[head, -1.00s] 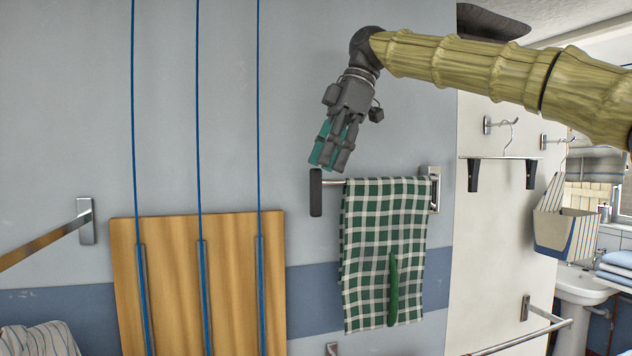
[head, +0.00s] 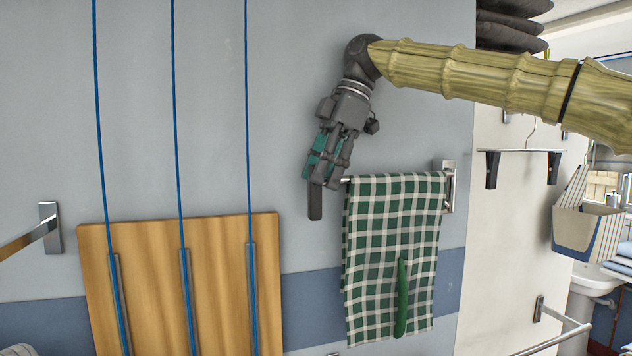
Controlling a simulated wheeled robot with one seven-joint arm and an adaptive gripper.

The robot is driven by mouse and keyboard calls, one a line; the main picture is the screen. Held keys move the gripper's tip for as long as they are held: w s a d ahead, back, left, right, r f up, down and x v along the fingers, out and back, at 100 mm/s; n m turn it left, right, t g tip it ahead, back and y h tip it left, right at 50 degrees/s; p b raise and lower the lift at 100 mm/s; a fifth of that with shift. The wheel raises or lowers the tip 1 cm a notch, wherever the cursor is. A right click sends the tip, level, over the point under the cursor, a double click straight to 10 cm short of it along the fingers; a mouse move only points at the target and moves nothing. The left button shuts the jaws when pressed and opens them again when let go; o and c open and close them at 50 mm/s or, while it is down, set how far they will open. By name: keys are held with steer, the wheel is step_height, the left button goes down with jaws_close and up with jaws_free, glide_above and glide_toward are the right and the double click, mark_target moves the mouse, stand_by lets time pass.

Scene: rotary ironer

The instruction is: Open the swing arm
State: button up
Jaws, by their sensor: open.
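The swing arm (head: 348,180) is a metal bar on a wall bracket (head: 449,187), with a dark grip (head: 315,205) at its left end. It lies along the grey wall, and a green and white checked cloth (head: 390,250) hangs over it. My gripper (head: 322,181) points down at the dark grip. Its fingers are open and overlap the top of the grip in the picture. I cannot tell whether they touch it.
A wooden board (head: 205,290) with blue cords stands to the left. A clip hanger (head: 520,151) and a lower rail (head: 545,335) are to the right. A green cucumber-like thing (head: 402,298) shows against the cloth.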

mark_target(315, 185)
steer(key=shift+s+a+f+p, duration=0.2)
steer(key=shift+s+a+f, duration=0.15)
steer(key=shift+f, duration=0.2)
steer(key=shift+s+a+f+p, duration=0.2)
steer(key=shift+s+a+f, duration=0.1)
steer(key=shift+f, duration=0.2)
steer(key=shift+w+f, duration=0.3)
steer(key=shift+f, duration=0.15)
steer(key=shift+s, duration=0.1)
steer(key=shift+s+r, duration=0.1)
steer(key=shift+c, duration=0.2)
steer(key=shift+a, duration=0.1)
jaws_close()
